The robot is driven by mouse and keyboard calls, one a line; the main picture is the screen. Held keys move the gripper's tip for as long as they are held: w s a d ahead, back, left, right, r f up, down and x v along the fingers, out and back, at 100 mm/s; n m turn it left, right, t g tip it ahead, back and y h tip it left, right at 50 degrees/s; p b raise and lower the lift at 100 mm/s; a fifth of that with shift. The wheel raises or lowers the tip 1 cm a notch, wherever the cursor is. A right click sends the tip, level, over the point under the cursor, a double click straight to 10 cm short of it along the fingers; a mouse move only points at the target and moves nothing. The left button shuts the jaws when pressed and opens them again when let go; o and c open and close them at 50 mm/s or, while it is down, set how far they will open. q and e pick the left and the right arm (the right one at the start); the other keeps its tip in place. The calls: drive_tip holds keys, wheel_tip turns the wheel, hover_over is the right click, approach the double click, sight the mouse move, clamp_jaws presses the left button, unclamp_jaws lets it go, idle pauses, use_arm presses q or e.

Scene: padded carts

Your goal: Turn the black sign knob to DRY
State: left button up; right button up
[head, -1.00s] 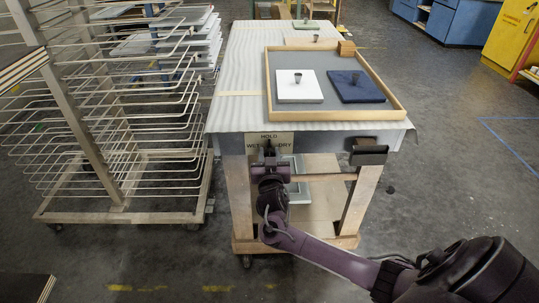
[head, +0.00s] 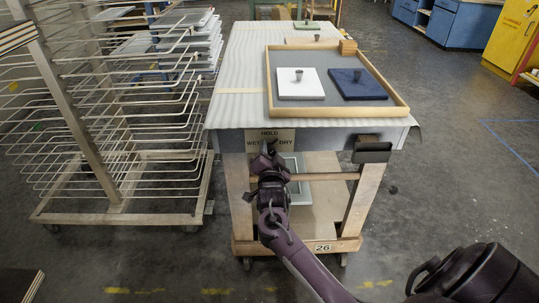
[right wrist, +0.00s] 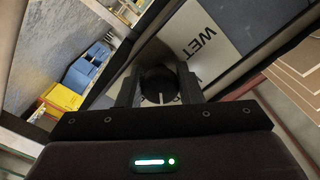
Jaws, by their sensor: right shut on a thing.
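The sign (head: 285,134) is a pale plate on the front edge of the padded cart, reading HOLD above, WET at left and DRY at right. My right gripper (head: 270,149) is at the sign's lower middle and largely hides the knob there. In the right wrist view, the round black knob (right wrist: 160,80) sits between the two fingers, which are shut on it. A white pointer line on the knob faces the bottom of that picture. WET on the sign (right wrist: 205,40) shows at upper right; other letters beside the knob are partly hidden. My left gripper is not in view.
The cart top (head: 240,75) bears a wooden-rimmed tray (head: 405,108) with a white block (head: 310,92) and a navy block (head: 365,90). A dark holder (head: 372,153) hangs right of the sign. A wire rack (head: 110,150) stands close at left. Floor at right is clear.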

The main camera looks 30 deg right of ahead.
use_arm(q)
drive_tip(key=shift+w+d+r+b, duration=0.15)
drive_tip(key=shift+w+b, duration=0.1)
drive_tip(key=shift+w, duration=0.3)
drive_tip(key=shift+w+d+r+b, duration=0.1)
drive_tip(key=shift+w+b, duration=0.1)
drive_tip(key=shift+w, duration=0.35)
use_arm(e)
drive_tip(key=shift+m, duration=1.8)
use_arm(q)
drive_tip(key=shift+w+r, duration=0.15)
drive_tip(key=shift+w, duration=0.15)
use_arm(e)
drive_tip(key=o, duration=0.9)
drive_tip(key=shift+d, duration=0.1)
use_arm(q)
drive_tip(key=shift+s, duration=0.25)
use_arm(e)
drive_tip(key=shift+o, duration=0.3)
